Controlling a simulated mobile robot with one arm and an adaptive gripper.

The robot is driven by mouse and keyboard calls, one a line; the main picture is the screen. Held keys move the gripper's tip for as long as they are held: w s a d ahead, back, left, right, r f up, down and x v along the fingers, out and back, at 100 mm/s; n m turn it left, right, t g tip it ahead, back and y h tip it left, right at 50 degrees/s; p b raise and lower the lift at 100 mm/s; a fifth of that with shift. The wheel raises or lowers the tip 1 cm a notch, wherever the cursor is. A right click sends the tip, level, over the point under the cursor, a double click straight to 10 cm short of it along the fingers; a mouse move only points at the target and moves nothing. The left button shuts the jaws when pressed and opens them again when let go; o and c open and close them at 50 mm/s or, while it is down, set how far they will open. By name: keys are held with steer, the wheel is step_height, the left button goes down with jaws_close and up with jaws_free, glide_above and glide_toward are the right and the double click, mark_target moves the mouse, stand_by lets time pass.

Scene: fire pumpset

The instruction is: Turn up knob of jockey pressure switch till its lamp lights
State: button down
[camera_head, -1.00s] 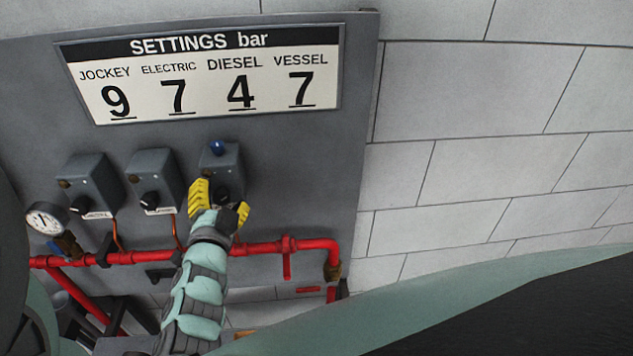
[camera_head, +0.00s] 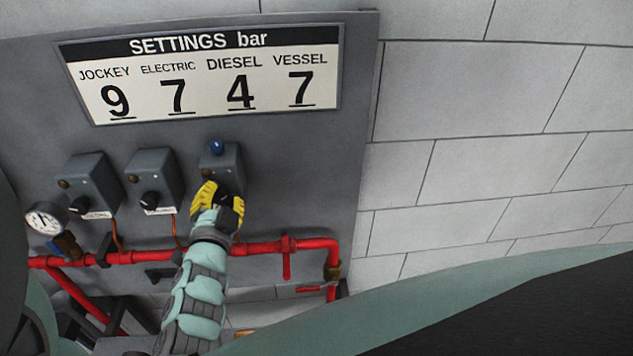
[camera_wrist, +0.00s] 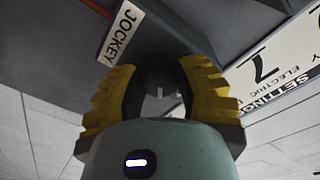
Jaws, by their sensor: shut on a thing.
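The jockey pressure switch is the right-hand grey box (camera_head: 229,160) of three on the panel; its JOCKEY label (camera_wrist: 121,32) reads clearly in the wrist view. A dark blue lamp (camera_head: 217,147) sits on its top left and shows no clear glow. My gripper (camera_head: 222,194) is at the front of this box, its yellow fingers shut on the knob. In the wrist view the fingers (camera_wrist: 160,78) stand either side of the dark knob (camera_wrist: 158,82). The fingers hide the knob in the head view, so its pointer cannot be read.
Two similar switch boxes (camera_head: 94,173) (camera_head: 155,165) with black knobs stand to the left. A red pipe (camera_head: 255,248) runs below, with a gauge (camera_head: 46,218) at left. The settings sign (camera_head: 205,75) above reads JOCKEY 9. Bare block wall (camera_head: 500,110) lies to the right.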

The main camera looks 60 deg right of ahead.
steer(key=shift+f+m+b, duration=0.2)
steer(key=shift+m+b, duration=0.2)
steer(key=shift+b, duration=0.1)
steer(key=c, duration=0.6)
jaws_free()
steer(key=shift+r, duration=0.2)
steer(key=shift+a, duration=0.1)
steer(key=v, duration=0.7)
steer(key=shift+s, duration=0.15)
steer(key=shift+a, duration=0.1)
